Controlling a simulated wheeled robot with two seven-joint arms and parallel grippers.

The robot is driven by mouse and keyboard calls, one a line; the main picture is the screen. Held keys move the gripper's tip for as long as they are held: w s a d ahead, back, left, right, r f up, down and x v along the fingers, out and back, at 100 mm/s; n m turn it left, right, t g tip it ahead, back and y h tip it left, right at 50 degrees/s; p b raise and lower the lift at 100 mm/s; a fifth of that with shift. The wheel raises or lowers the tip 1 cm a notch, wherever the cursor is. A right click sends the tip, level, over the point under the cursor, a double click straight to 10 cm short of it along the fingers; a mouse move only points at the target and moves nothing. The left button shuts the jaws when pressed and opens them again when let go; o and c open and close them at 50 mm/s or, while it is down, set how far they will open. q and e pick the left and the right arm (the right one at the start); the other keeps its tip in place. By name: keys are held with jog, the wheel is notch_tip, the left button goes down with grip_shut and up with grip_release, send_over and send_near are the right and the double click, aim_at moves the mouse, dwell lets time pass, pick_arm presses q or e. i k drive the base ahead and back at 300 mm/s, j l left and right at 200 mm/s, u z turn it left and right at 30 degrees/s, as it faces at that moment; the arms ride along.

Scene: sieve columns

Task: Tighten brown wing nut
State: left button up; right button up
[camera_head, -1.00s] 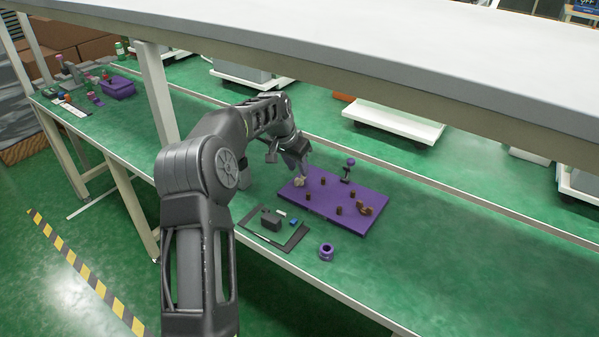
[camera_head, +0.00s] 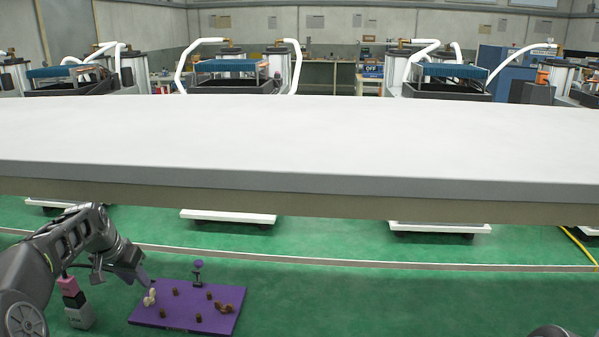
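A brown wing nut (camera_head: 224,308) sits near the right side of the purple board (camera_head: 174,322); whether it is tight is too small to tell. A beige wing nut (camera_head: 149,298) is at the board's left edge. Several short brown pegs stand on the board. My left gripper (camera_head: 145,283) points down at the board's left edge, right by the beige wing nut and away from the brown one. Its fingers are too small and dark to tell whether they are open or touch the beige nut. My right gripper is out of view.
A purple-topped post (camera_head: 198,266) stands at the board's back edge.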

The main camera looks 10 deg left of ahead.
aim_at(225, 309)
jog(key=k, duration=1)
